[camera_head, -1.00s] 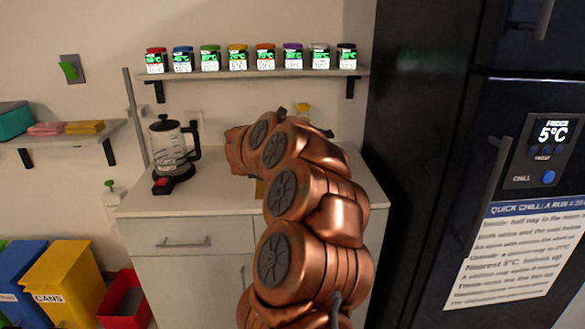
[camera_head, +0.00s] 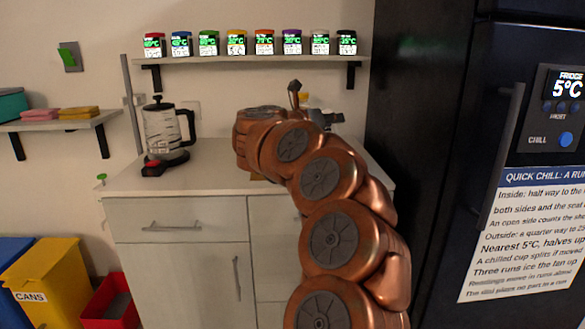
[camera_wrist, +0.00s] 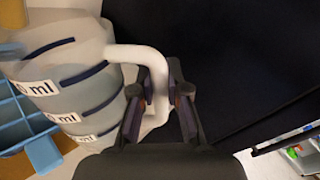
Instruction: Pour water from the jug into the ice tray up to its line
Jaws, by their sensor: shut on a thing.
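The jug (camera_wrist: 70,85) fills the left of the wrist view. It is pale and translucent, with dark blue level lines and white "ml" labels, and it looks tilted in that picture. Its white handle (camera_wrist: 155,62) is between the fingers of my gripper (camera_wrist: 160,93), which is shut on it. A blue compartmented thing (camera_wrist: 14,118), apparently the ice tray, shows partly behind the jug at the left edge. I cannot make out its fill line or any water in it. In the head view my arm hides the jug and the tray.
A kettle (camera_head: 160,128) stands on the counter (camera_head: 125,182), left of my arm. A shelf (camera_head: 250,61) with several labelled spice jars is above. The dark fridge (camera_head: 425,110) is close on the right. Coloured bins (camera_head: 50,285) stand low at the left.

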